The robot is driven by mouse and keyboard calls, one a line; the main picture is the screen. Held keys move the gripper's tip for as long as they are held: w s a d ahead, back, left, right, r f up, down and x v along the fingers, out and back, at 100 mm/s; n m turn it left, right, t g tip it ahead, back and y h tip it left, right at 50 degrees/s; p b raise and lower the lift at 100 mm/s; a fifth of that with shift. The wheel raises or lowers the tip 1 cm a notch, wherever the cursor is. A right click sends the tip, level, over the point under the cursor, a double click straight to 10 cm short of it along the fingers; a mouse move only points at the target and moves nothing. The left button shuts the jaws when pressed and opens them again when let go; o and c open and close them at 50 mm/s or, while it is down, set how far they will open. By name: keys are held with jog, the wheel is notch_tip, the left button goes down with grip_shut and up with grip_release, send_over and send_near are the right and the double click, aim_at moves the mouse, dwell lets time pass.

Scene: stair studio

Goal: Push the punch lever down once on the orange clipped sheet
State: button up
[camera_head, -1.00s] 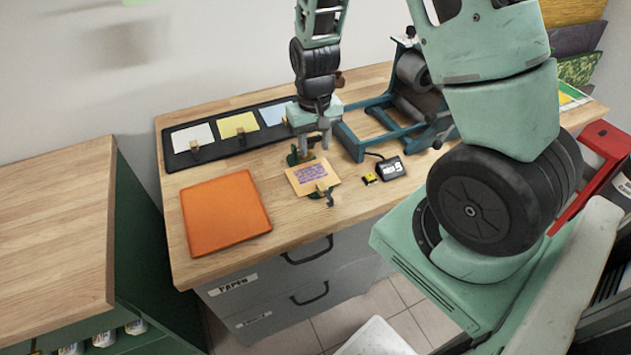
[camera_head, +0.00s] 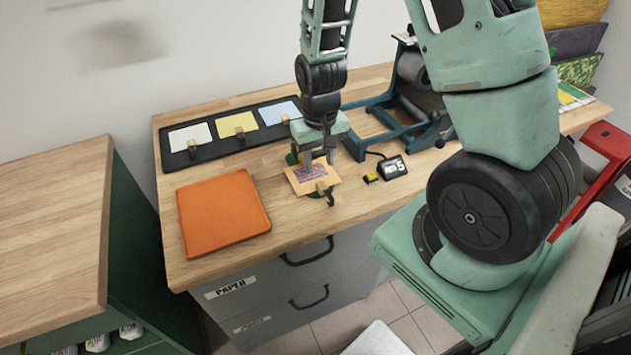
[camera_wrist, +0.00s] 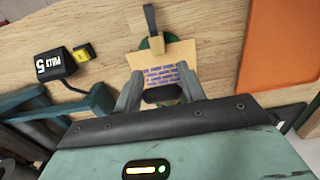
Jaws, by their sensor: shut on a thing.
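A counter reading "PULLS 5" (camera_head: 391,167) and a small yellow-black block (camera_head: 371,178) are right of the sheet. An orange tray (camera_head: 222,212) is at left. A black tray (camera_head: 180,160) with clipped cards lies behind. A teal roller press (camera_head: 400,110) stands at back right.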

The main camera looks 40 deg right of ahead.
aim_at(321, 183)
jog(key=shift+s+a+f+b, duration=0.1)
jog(key=shift+s+f+b, duration=0.25)
jog(key=shift+f+b, duration=0.3)
jog(key=shift+s+a+f+b, duration=0.1)
jog(key=shift+s+f+b, duration=0.25)
jog(key=shift+f, duration=0.5)
jog(key=shift+w+f+b, duration=0.1)
jog(key=shift+f+b, duration=0.25)
jog(key=shift+f, duration=0.05)
jog(key=shift+r+p, duration=0.65)
dwell(0.4)
jog(key=o, duration=1.6)
jog(key=shift+c, duration=0.2)
